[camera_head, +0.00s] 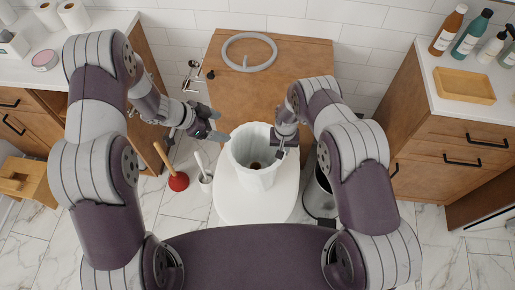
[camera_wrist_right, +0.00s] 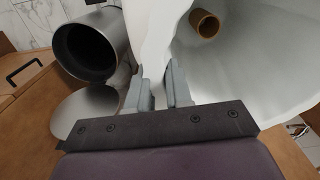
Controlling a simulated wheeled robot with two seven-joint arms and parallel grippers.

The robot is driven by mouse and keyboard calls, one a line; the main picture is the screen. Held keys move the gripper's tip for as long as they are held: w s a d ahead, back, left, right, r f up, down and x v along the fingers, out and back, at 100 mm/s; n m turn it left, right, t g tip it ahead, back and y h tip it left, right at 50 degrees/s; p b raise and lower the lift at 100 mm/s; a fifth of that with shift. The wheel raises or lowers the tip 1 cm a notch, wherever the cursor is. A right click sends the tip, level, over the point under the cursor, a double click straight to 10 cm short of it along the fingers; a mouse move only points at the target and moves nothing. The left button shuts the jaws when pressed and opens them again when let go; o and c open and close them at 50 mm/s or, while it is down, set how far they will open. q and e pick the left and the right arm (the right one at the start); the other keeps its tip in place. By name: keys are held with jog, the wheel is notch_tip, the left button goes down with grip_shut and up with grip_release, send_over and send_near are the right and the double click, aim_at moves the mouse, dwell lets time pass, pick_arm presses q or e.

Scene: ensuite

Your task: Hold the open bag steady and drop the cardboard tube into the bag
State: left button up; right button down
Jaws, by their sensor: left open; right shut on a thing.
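The white bag (camera_head: 241,157) stands open and upright on a white rounded surface. The brown cardboard tube (camera_head: 256,166) shows inside it, low down, through the open mouth. In the right wrist view the tube (camera_wrist_right: 205,23) is a hollow brown ring against the white inside of the bag (camera_wrist_right: 245,65). My right gripper (camera_head: 281,143) is shut on the bag's right rim; its fingers (camera_wrist_right: 160,92) pinch the white edge. My left gripper (camera_head: 214,124) is open and empty, up and left of the bag's mouth, apart from it.
A metal bin (camera_wrist_right: 92,45) stands open right of the bag, partly behind my right arm. A red plunger (camera_head: 178,181) and a toilet brush (camera_head: 205,178) stand to the left. A wooden cabinet (camera_head: 235,105) bearing a grey ring (camera_head: 249,52) is behind. Counters flank both sides.

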dwell(0.4)
jog(key=c, duration=1)
grip_release()
jog(key=shift+o, duration=0.2)
notch_tip(320, 180, up, 12)
